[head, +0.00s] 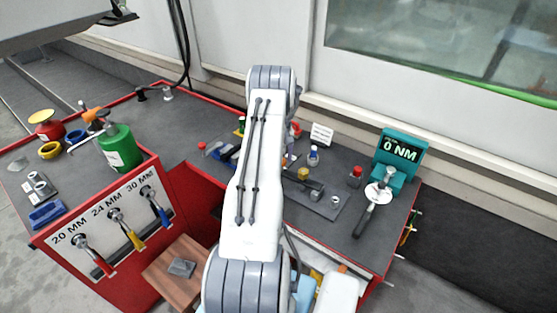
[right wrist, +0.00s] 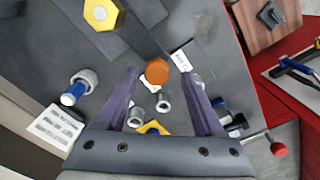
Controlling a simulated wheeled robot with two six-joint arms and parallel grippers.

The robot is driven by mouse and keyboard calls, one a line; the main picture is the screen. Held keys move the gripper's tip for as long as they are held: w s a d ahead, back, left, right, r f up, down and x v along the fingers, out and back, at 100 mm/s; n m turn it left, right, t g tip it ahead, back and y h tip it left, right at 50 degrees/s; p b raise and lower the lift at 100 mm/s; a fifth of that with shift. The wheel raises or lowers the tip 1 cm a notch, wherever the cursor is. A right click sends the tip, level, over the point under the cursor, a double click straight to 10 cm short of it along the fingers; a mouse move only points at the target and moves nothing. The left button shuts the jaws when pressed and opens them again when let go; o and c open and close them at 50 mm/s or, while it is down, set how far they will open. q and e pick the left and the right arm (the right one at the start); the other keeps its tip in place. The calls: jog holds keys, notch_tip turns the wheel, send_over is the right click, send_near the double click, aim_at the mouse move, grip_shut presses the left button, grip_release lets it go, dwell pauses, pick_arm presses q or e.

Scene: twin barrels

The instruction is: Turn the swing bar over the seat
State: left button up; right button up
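A dark bar (right wrist: 145,36) runs diagonally across the top of the right wrist view beside a grey plate; I take it as the swing bar, but cannot be sure. The plate (head: 325,204) also shows right of my arm in the head view. A yellow hex piece (right wrist: 100,14) sits at the plate. I cannot tell which part is the seat. My right gripper (right wrist: 161,74) is open above the bench, its fingers apart. An orange hex piece (right wrist: 156,72) shows between the fingertips, with no finger visibly touching it. My arm hides this gripper in the head view. My left gripper is out of view.
Metal sockets (right wrist: 164,101), a blue bolt (right wrist: 72,94) and a card (right wrist: 55,130) lie near the gripper. A teal torque display (head: 400,150) reads 0 NM at right. A green bottle (head: 119,147) and hanging wrenches (head: 127,229) are at left. A wooden block (head: 180,275) stands below.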

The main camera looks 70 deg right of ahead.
notch_tip(320, 180, up, 10)
jog(key=b, duration=0.2)
jog(key=shift+r, duration=0.25)
dwell(0.6)
